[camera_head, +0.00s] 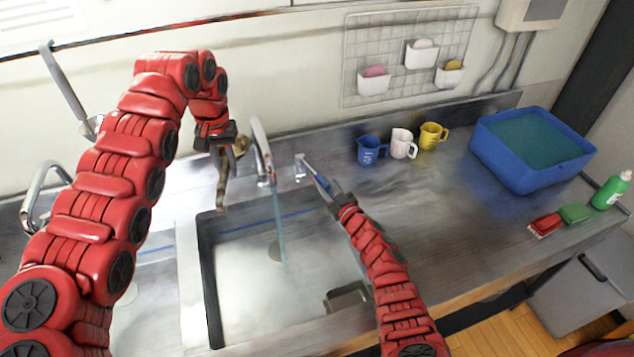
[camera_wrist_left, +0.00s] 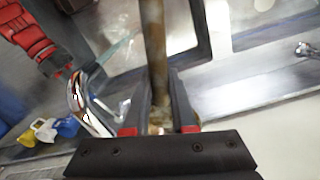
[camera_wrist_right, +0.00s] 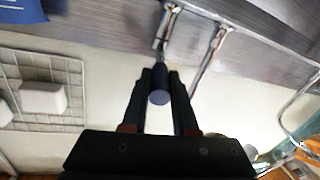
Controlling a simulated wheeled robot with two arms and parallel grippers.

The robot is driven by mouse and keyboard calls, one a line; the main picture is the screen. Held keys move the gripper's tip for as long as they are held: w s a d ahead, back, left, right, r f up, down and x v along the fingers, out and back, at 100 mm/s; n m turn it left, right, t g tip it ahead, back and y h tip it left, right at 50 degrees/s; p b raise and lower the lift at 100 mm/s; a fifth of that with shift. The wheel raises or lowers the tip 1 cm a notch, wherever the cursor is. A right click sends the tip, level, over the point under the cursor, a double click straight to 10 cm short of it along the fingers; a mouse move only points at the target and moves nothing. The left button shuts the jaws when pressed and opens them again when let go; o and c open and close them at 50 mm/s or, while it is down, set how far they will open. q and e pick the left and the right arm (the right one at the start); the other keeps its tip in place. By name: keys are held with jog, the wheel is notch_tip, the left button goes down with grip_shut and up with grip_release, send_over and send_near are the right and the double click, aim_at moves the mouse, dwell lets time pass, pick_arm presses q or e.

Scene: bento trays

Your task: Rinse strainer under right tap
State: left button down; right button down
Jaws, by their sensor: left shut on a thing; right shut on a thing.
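My left gripper (camera_head: 218,148) is shut on a long brownish thing, which I take to be the strainer (camera_head: 222,185). It hangs down left of the right tap (camera_head: 262,150), apart from the water. Its brown, stained shaft shows between the fingers in the left wrist view (camera_wrist_left: 154,55); I cannot make out a mesh. A thin stream of water (camera_head: 279,225) falls from the tap into the right sink basin (camera_head: 235,290). My right gripper (camera_head: 333,197) is shut on the tap lever (camera_head: 312,172), whose dark blue knob shows in the right wrist view (camera_wrist_right: 158,97).
Blue, white and yellow mugs (camera_head: 402,144) stand right of the tap. A blue tub (camera_head: 510,165) of water, a red and a green sponge (camera_head: 575,213) and a green bottle (camera_head: 610,190) are further right. Another tap (camera_head: 40,185) is at the left. The middle-right counter is clear.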

jog(key=c, duration=0.7)
grip_release()
pick_arm(q)
jog(key=shift+r, duration=0.2)
pick_arm(e)
jog(key=shift+a+r, duration=0.1)
jog(key=shift+r, duration=0.5)
pick_arm(q)
jog(key=shift+r+p, duration=0.35)
jog(key=shift+p, duration=0.25)
pick_arm(e)
notch_tip(320, 180, up, 3)
jog(key=shift+s+a+f, duration=0.1)
jog(key=shift+s+f, duration=0.05)
pick_arm(q)
jog(key=shift+f+b, duration=0.8)
jog(key=shift+b, duration=0.05)
pick_arm(e)
jog(key=shift+s+a+r, duration=0.2)
jog(key=shift+s, duration=2.4)
jog(key=shift+s+a+r, duration=0.15)
jog(key=shift+s, duration=2.5)
jog(key=shift+s+a+r, duration=0.2)
jog(key=shift+s, duration=2.4)
pick_arm(q)
jog(key=shift+f, duration=0.1)
